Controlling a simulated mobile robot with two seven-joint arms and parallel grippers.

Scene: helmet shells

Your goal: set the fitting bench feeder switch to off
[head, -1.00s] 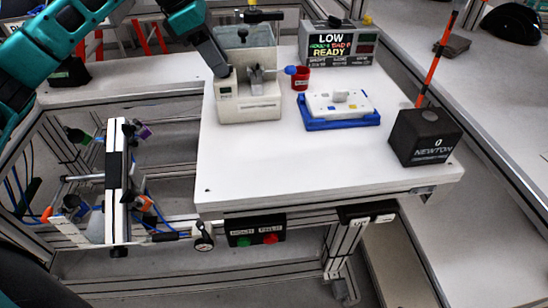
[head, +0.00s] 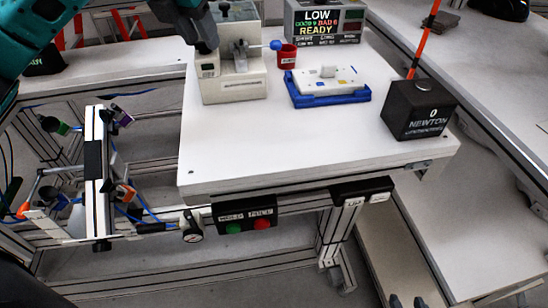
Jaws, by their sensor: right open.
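Under the front edge of the white bench (head: 300,165) hangs a black box (head: 245,214) with a green button, a red button and small labels I cannot read surely. To its right is a second black box (head: 362,192) with two white tabs or rockers, too small to read. I cannot tell which of these is the feeder switch, nor its setting. My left gripper (head: 205,42) is dark, beside the white machine at the top left; its jaws are not clear. My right gripper (head: 407,301) shows two separated dark tips at the bottom edge, open and empty, well below the boxes.
On the bench stand a white machine (head: 232,88), a red cup (head: 287,56), a blue tray (head: 332,97), a black NEWTON block (head: 418,110) with an orange rod and a display (head: 322,22) reading LOW, READY. A round gauge (head: 191,228) hangs left of the button box.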

